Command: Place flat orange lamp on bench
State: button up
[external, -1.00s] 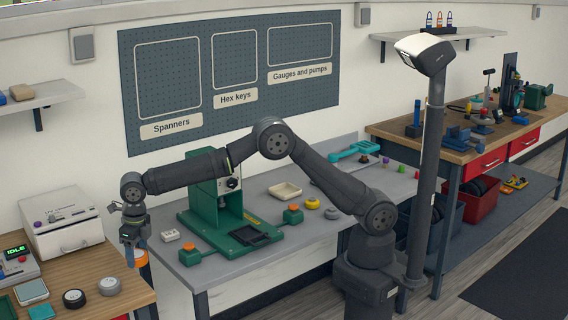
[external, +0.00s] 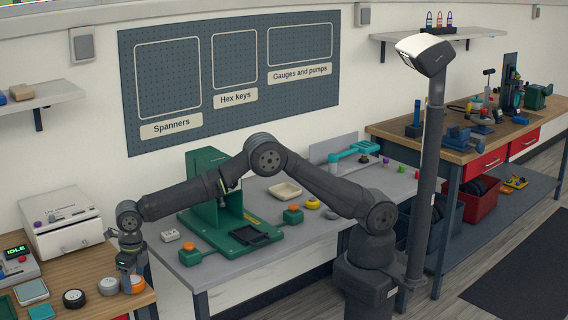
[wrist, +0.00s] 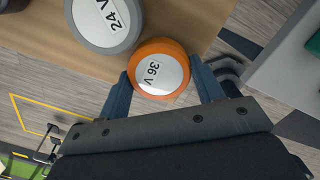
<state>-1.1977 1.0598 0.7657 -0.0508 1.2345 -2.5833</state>
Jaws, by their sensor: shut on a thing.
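The flat orange lamp (wrist: 160,69) is a round orange disc with a white face marked "36 V". My gripper (wrist: 161,74) is shut on it, with a blue finger on each side of the rim. In the external view the orange lamp (external: 134,284) shows below my gripper (external: 132,275), low at the right edge of the wooden bench (external: 92,262). Its white face points at the wrist camera. I cannot tell whether its underside touches the bench top.
A grey disc marked "24 V" (wrist: 105,18) is close beside the lamp. A black-rimmed disc (external: 74,298) lies farther left. A white machine (external: 65,222) stands behind. The grey table with a green press (external: 217,205) is to the right, across a gap.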

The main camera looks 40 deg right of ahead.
aim_at(133, 279)
jog(key=o, duration=1.1)
notch_tip(133, 279, up, 12)
jog(key=shift+s+d, duration=0.35)
jog(key=shift+s, duration=0.1)
jog(key=f, duration=0.8)
jog(key=w+f, duration=0.1)
jog(key=f, duration=0.3)
jog(key=shift+a, duration=0.3)
jog(key=shift+r, duration=1.9)
